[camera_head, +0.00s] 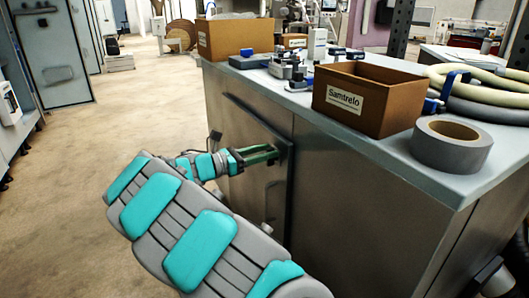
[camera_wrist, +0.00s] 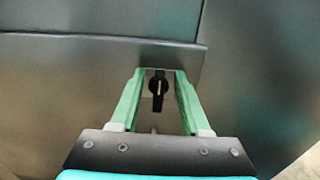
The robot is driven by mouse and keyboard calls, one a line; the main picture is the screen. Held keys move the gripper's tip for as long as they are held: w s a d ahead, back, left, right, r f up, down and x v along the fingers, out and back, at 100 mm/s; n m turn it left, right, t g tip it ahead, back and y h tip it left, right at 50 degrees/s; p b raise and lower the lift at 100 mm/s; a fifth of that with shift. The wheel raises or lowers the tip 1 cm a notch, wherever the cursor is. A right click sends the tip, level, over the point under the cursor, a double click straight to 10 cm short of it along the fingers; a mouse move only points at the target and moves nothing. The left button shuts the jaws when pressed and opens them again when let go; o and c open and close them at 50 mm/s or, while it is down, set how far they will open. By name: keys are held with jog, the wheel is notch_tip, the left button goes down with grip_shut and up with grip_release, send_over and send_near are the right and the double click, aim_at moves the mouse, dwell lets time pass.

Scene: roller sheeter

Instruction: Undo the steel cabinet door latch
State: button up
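The steel cabinet (camera_head: 345,190) stands at the middle and right of the head view, with its door (camera_head: 255,150) on the left side. The black latch (camera_wrist: 158,88) shows in the wrist view as a small knob with an upright handle on the grey door. My gripper (camera_wrist: 157,72) is open, with its two green fingers on either side of the latch in that view. I cannot tell whether the fingers touch it. In the head view my gripper (camera_head: 262,153) is close to the door face, and the latch cannot be made out there.
On the cabinet top are a brown box (camera_head: 366,97) labelled Samtrelo, a roll of grey tape (camera_head: 451,144), coiled hoses (camera_head: 485,88) and another brown box (camera_head: 235,35). The floor (camera_head: 120,110) to the left is clear. Another grey cabinet (camera_head: 55,50) stands at the far left.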

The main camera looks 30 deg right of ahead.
grip_shut()
dwell(0.3)
